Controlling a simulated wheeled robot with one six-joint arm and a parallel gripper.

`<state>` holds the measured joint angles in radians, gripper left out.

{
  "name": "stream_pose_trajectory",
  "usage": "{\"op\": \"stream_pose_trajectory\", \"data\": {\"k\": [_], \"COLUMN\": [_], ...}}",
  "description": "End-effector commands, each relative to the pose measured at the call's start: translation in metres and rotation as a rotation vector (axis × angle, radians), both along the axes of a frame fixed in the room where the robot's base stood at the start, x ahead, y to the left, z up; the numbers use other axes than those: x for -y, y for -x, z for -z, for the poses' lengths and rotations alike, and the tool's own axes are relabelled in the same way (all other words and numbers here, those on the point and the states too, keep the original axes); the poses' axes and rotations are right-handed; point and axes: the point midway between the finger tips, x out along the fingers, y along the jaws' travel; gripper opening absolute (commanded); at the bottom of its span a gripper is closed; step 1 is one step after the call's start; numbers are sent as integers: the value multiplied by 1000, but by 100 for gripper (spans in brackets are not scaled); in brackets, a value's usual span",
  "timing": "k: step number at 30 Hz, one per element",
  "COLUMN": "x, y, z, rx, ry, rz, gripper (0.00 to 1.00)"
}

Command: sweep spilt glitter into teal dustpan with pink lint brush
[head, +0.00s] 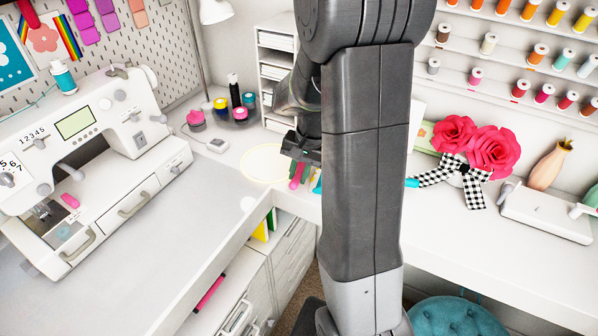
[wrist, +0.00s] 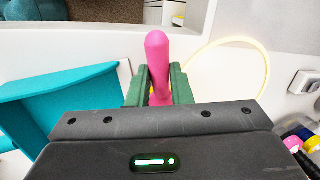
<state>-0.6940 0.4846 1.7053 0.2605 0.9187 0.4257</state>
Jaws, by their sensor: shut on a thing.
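The pink lint brush (wrist: 160,62) is held between the two green fingers of my gripper (wrist: 160,86) in the wrist view. Its pink handle stands up between the fingers, and its lower part is hidden behind the gripper body. In the head view, my gripper (head: 299,158) is over the corner of the white counter, with the pink brush (head: 297,176) below it. The teal dustpan (wrist: 85,95) lies left of the gripper in the wrist view. I cannot make out any glitter.
A pale yellow ring (head: 247,172) lies on the counter beside the gripper. Paint pots (head: 221,104) and a lamp stand behind it. A white sewing machine (head: 90,125) fills the left. Red paper roses (head: 480,145) and a checked bow are at right. The front left counter is clear.

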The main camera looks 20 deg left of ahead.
Motion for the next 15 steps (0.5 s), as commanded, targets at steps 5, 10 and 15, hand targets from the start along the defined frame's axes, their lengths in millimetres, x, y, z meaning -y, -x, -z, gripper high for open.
{"op": "stream_pose_trajectory", "data": {"k": [5,10,15], "x": [0,0,3], "y": [0,0,0], "z": [5,8,7], "rx": [0,0,0], "ry": [0,0,0], "rz": [0,0,1], "gripper": [0,0,0]}}
